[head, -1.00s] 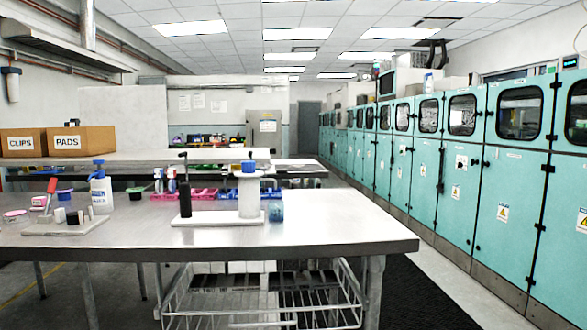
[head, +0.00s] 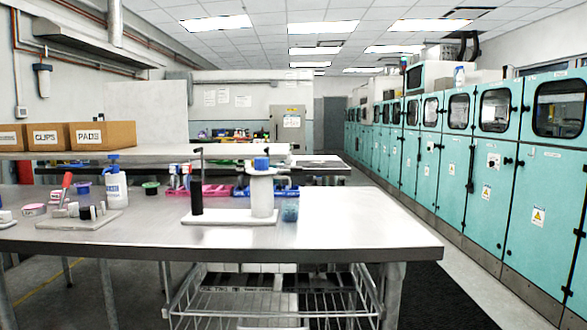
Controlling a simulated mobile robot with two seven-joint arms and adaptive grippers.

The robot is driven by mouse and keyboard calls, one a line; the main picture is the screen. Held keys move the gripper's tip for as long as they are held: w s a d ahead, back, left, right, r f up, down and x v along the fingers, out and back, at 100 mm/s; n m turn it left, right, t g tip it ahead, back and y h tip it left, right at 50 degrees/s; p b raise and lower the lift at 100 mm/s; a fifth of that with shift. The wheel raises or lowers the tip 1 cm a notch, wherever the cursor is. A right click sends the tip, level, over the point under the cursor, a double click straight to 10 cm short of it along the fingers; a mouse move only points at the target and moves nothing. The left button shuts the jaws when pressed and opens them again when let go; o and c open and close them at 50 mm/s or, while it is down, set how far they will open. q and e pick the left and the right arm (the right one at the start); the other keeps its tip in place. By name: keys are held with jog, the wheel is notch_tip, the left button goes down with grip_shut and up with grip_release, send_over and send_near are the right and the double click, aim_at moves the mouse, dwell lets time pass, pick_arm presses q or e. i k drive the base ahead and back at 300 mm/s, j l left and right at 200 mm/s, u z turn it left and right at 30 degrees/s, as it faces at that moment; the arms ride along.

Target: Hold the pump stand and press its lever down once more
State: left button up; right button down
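What looks like the pump stand stands upright on the steel table, near its front edge and left of the table's right corner. It has a flat white base (head: 226,217), a dark post (head: 197,190) and a white cylinder (head: 262,194) with a blue cap (head: 262,163). A thin dark piece (head: 198,152) tops the post; I cannot tell clearly whether it is the lever or how far down it is. Neither of my grippers shows in the head view, and nothing visible touches the stand.
The steel table (head: 350,228) has clear room to the stand's right. A bluish clear cup (head: 290,211) stands close beside the stand. To the left are a white bottle (head: 116,188) and a board (head: 75,223) with small blocks. Pink (head: 215,190) and blue trays lie behind.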

aim_at(292, 168)
jog(key=i+j, duration=0.25)
jog(key=i, duration=0.2)
jog(key=i+j, duration=0.25)
jog(key=i, duration=0.25)
